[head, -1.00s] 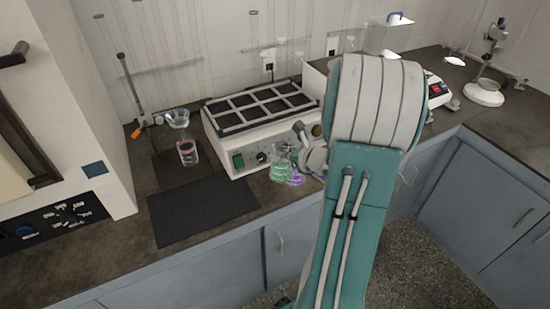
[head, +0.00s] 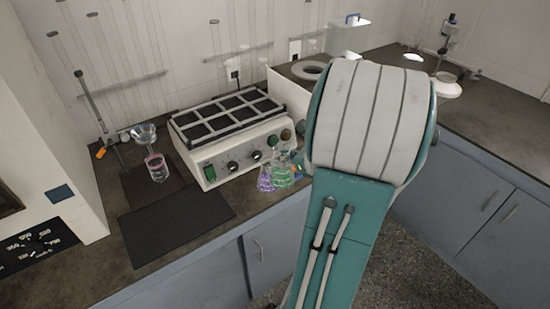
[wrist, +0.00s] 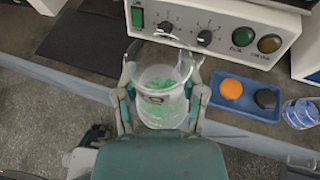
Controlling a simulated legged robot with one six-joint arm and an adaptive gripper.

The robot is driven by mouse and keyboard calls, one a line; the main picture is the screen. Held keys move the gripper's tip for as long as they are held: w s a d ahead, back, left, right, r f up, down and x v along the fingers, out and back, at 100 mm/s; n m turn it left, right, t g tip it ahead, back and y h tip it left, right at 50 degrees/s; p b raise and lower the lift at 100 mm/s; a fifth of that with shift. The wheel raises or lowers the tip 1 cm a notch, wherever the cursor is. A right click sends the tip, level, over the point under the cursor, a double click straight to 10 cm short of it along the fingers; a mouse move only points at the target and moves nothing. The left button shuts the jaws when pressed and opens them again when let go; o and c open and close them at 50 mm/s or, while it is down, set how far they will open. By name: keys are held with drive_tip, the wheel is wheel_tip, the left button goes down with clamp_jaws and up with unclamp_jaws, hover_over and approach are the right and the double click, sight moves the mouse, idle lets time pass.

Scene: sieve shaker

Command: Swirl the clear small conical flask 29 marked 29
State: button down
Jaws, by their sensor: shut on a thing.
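A clear conical flask with green liquid (wrist: 160,100) sits between the two fingers of my gripper (wrist: 163,80) in the wrist view. The fingers are shut on it from both sides. A dark mark shows on its wall, but I cannot read the number. The flask also shows in the head view (head: 283,177), just left of my arm, which hides my gripper there. I cannot tell whether its base touches the bench. A flask with purple liquid (head: 265,180) shows directly left of it in the head view.
The white sieve shaker (head: 233,165) stands behind the flasks. A black mat (head: 177,225) and a glass with pink liquid (head: 157,170) lie to the left. In the wrist view, a blue tray (wrist: 245,112) and a blue-liquid vessel (wrist: 300,113) are at right.

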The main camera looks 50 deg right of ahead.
drive_tip(key=shift+s+d+r, duration=0.15)
drive_tip(key=shift+s+r, duration=0.15)
drive_tip(key=shift+r, duration=0.4)
drive_tip(key=shift+s+r, duration=0.1)
drive_tip(key=shift+r, duration=1.9)
drive_tip(key=shift+s, duration=0.1)
